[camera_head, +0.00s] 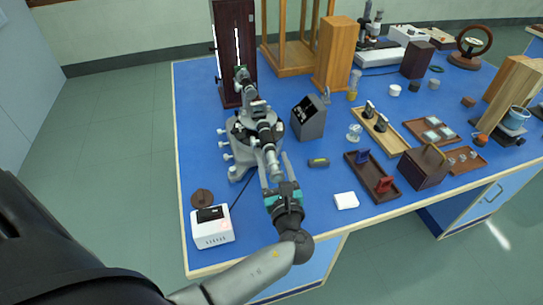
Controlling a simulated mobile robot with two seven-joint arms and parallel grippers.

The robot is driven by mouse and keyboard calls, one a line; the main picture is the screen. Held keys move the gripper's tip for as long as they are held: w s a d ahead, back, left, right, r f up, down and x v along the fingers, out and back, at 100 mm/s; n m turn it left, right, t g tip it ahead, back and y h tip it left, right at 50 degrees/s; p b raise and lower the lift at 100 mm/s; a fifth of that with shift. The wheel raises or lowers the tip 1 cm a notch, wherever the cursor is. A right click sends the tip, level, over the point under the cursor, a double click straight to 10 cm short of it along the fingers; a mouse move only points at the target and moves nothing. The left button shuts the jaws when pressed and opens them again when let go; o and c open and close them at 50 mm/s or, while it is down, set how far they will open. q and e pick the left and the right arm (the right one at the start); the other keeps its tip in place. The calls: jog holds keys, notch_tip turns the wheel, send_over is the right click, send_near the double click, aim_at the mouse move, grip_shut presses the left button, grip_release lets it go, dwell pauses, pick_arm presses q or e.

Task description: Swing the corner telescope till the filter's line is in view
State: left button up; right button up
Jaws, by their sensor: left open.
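The spectrometer (243,146) stands near the left corner of the blue bench, with a grey round base and several side knobs. Its telescope (267,137) is a dark and silver tube that points toward me, its near end low and close to my gripper. My left gripper (275,170) is open, its two light fingers on either side of the telescope's near end. I cannot tell whether they touch it. A tall dark lamp housing (235,40) with a bright slit stands behind the spectrometer. My right gripper is not in view. No filter can be made out for certain.
A white power box (213,232) with a cable sits at the front left corner, beside a brown disc (202,198). A grey slanted box (309,117) stands right of the telescope. A white block (345,201) and wooden trays (372,177) lie further right.

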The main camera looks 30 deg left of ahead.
pick_arm(q)
jog(key=shift+x, duration=1.4)
jog(key=shift+c, duration=0.3)
grip_shut()
